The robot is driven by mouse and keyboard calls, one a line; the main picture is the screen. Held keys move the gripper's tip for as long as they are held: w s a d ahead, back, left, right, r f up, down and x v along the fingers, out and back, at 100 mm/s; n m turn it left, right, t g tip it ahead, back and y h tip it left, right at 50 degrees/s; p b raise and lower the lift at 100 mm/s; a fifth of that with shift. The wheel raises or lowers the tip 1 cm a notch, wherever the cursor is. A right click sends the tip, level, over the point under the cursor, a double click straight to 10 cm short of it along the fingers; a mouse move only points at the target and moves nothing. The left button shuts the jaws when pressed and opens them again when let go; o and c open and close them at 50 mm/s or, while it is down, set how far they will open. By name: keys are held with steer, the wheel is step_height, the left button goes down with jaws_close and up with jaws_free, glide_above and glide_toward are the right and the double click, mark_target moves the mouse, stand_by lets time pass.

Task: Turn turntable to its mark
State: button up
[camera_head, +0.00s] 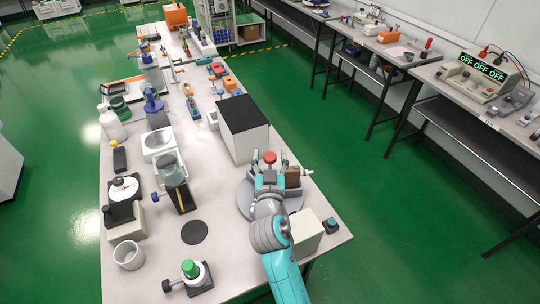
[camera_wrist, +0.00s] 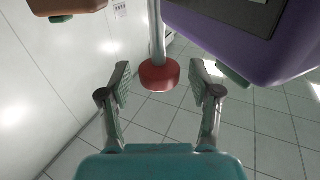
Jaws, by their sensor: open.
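The turntable (camera_head: 244,201) is a grey round disc near the front right of the long bench, partly hidden by my arm. A red knob (camera_head: 269,157) shows above it, by my gripper (camera_head: 271,166). In the wrist view the red knob (camera_wrist: 159,76) sits on the end of a grey rod, centred between my two open fingers. There is clear space on both sides of the knob, and neither finger visibly touches it. I cannot make out the turntable's mark.
A black-topped white box (camera_head: 242,128) stands just behind the turntable, and a cream box (camera_head: 307,236) stands in front beside my arm. In the wrist view a purple body (camera_wrist: 250,40) is close on the right and a brown one (camera_wrist: 65,6) at upper left.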

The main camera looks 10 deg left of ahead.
steer(key=shift+w, duration=0.3)
jaws_close()
